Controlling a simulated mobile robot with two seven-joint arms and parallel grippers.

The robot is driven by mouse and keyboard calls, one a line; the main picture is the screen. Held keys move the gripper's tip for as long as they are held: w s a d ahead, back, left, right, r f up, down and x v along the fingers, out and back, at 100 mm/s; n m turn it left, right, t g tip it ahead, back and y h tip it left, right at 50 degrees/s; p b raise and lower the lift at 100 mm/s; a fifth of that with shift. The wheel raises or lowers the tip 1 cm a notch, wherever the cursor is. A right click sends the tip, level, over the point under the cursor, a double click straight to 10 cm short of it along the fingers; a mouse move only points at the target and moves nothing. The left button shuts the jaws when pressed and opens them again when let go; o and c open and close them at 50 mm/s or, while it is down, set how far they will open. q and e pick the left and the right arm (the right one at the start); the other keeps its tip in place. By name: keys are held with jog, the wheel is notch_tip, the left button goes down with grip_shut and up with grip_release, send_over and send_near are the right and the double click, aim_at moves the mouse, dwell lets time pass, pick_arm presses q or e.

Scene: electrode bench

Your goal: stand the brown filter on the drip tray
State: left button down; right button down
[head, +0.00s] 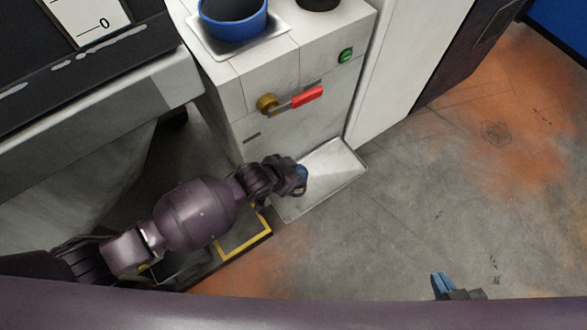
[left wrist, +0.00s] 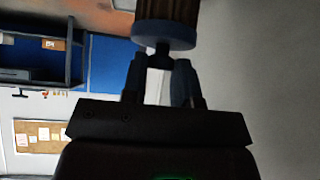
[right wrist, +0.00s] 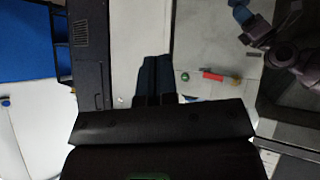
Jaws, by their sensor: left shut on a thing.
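The brown filter (left wrist: 168,14) is a pleated cylinder with a blue end cap, partly cut off at the top of the left wrist view. My left gripper (head: 300,180) is shut on the narrow stem at its capped end. In the head view this gripper is over the drip tray (head: 335,172), and the filter is hidden behind it. The tray is a shallow metal pan at the foot of the white housing. I cannot tell whether the filter touches it. My right gripper (head: 443,285) is at the lower right, its fingers (right wrist: 155,80) together and empty.
The white housing (head: 290,75) carries a red-handled valve (head: 306,97), a green button (head: 345,55) and a blue bowl (head: 234,20) on top. A yellow-edged dark frame (head: 245,238) lies left of the tray. The floor on the right is clear.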

pick_arm(q)
jog(key=shift+f, duration=0.2)
jog(key=c, duration=0.9)
grip_release()
jog(key=shift+s+a+r, duration=0.1)
jog(key=shift+a+r, duration=0.1)
jog(key=shift+r, duration=0.3)
jog(key=p+v, duration=0.4)
jog(key=v, duration=0.7)
jog(key=shift+s+a, duration=0.15)
jog(key=shift+s, duration=0.05)
pick_arm(e)
jog(key=shift+s+d+r+m+g, duration=0.1)
jog(key=shift+s+d+m+g, duration=0.1)
jog(key=shift+s+d+m, duration=0.25)
jog(key=shift+s+d+m+g, duration=0.1)
jog(key=shift+s+m+g, duration=0.15)
jog(key=shift+s, duration=0.3)
jog(key=shift+w+r, duration=0.15)
jog(key=shift+r, duration=0.05)
jog(key=shift+w+r, duration=0.1)
